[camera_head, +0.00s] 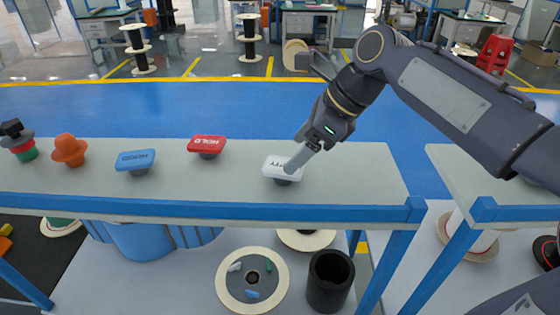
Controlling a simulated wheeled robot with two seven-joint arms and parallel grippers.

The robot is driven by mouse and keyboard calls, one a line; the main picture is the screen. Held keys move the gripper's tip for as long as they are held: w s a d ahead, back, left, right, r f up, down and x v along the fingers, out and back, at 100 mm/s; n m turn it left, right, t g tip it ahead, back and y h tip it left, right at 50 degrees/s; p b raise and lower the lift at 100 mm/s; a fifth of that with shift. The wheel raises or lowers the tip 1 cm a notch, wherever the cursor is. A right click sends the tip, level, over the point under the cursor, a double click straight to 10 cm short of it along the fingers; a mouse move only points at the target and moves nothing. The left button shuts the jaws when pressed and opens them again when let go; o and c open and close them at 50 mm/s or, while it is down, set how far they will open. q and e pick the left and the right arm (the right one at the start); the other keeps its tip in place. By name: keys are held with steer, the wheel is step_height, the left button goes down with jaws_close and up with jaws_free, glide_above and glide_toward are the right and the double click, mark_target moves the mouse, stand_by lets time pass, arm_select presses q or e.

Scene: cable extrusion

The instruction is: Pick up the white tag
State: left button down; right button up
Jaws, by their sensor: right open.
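The white tag (276,167) stands on the table near its right end, on a dark base, with dark lettering on its face. My right gripper (290,166) comes in from the upper right and its fingers reach down at the tag's right side, overlapping it in the picture. The jaws are open. I cannot tell whether the fingers touch the tag. My left gripper is not in view.
A red tag (207,143) and a blue tag (136,159) stand to the left on the same grey table (350,170). An orange knob-like piece (69,150) and a stacked red and green piece (22,148) are farther left. Spools lie below.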

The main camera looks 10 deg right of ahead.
mark_target(283, 165)
steer(key=shift+a+f, duration=0.45)
steer(key=shift+f, duration=0.35)
steer(key=x, duration=0.3)
steer(key=shift+w+f, duration=0.4)
steer(key=shift+a+f, duration=0.25)
steer(key=shift+f, duration=0.1)
steer(key=c, duration=1.1)
steer(key=shift+r, duration=0.1)
